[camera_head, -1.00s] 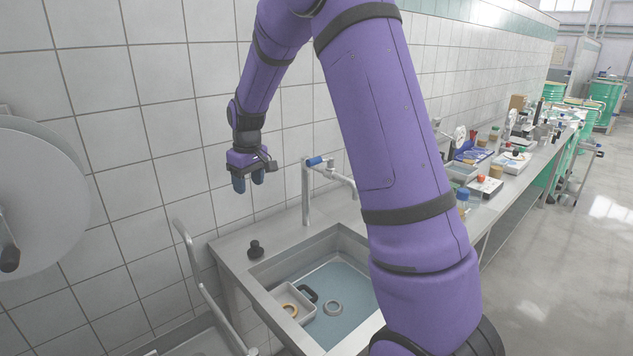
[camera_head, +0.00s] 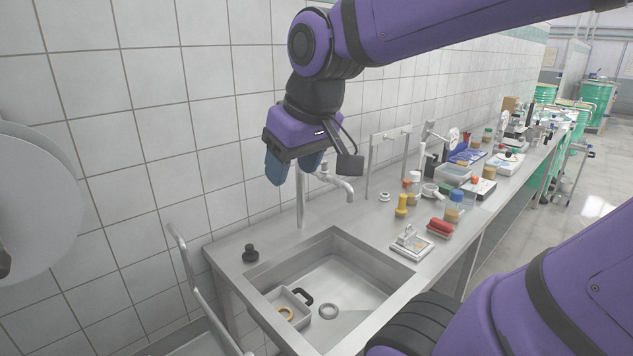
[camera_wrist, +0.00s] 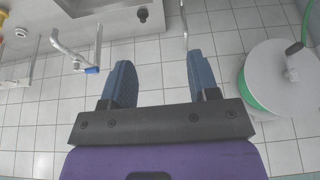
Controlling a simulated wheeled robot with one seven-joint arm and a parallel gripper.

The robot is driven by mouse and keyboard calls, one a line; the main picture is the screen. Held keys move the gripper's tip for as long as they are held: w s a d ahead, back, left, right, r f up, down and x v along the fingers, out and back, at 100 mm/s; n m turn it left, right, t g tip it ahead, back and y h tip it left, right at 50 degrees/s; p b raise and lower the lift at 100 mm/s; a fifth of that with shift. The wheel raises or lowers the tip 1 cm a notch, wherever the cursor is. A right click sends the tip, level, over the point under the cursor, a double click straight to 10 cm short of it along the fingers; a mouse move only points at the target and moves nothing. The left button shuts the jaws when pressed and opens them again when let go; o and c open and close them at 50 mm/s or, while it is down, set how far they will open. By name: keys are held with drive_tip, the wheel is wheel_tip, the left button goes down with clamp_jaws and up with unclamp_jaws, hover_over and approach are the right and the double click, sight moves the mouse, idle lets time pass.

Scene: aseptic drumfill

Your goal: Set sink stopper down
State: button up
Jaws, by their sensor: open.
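The black sink stopper (camera_head: 250,254) stands upright on the metal counter (camera_head: 232,268), left of the sink basin (camera_head: 345,290). It also shows small at the top of the wrist view (camera_wrist: 143,14). My gripper (camera_head: 293,172) is high above the counter, near the tap. Its blue fingers are apart with nothing between them, which also shows in the wrist view (camera_wrist: 160,80). The gripper is well clear of the stopper.
The tap (camera_head: 302,200) rises behind the basin, close to my gripper. Bottles and lab items crowd the counter to the right. A hose reel (camera_head: 30,210) is at left.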

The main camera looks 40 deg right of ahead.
drive_tip(key=shift+t, duration=0.3)
drive_tip(key=s, duration=0.4)
drive_tip(key=s+f, duration=0.1)
drive_tip(key=shift+s+a, duration=0.25)
drive_tip(key=shift+s, duration=0.15)
